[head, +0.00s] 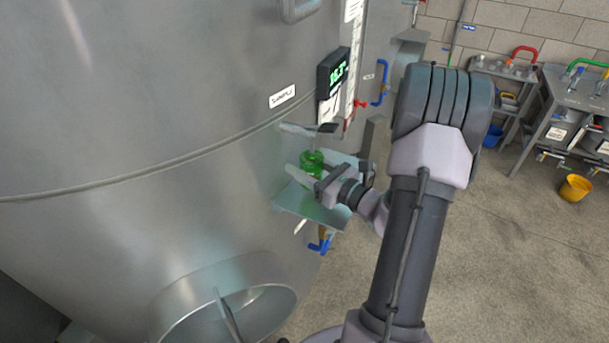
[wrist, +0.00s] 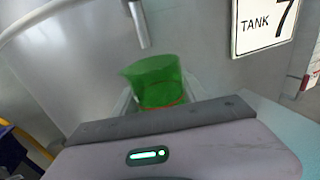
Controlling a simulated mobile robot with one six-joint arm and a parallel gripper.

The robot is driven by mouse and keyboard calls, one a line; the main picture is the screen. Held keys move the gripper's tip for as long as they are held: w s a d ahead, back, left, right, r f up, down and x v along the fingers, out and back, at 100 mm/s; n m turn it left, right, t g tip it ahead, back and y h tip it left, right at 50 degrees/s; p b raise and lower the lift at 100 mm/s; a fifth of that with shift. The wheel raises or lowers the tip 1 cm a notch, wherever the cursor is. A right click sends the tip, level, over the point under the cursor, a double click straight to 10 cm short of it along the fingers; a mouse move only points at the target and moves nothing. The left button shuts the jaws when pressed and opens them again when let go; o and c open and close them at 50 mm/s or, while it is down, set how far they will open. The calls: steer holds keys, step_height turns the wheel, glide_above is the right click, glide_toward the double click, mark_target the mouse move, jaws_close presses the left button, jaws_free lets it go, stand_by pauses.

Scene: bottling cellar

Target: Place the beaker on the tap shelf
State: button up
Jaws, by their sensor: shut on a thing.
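The beaker (head: 312,160) is green and see-through, and sits upright between the fingers of my gripper (head: 317,173). My gripper is shut on it. In the wrist view the beaker (wrist: 153,78) shows just beyond the gripper body, with an orange-red line low on it. The tap shelf (head: 312,207) is a flat metal plate on the side of the big steel tank. The beaker is over this shelf; I cannot tell whether its base touches the plate. A metal spout (wrist: 138,24) hangs just above the beaker's rim in the wrist view.
The steel tank (head: 150,120) fills the left side, with a lit display (head: 337,70) above the shelf. A "TANK 7" sign (wrist: 265,24) is near the spout. A blue-handled valve (head: 320,244) sits below the shelf. Open floor, a yellow bucket (head: 575,188) and benches lie right.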

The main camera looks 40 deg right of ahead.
step_height(320, 180, down, 3)
steer(key=shift+f+b, duration=0.1)
steer(key=shift+b, duration=0.35)
steer(key=shift+w+f, duration=0.1)
steer(key=shift+f, duration=0.2)
steer(key=o, duration=1.4)
steer(key=shift+c, duration=0.2)
steer(key=shift+s+r, duration=0.2)
steer(key=s, duration=0.4)
steer(key=s+d, duration=0.1)
steer(key=s, duration=0.6)
steer(key=shift+s+d, duration=0.25)
steer(key=shift+s, duration=0.1)
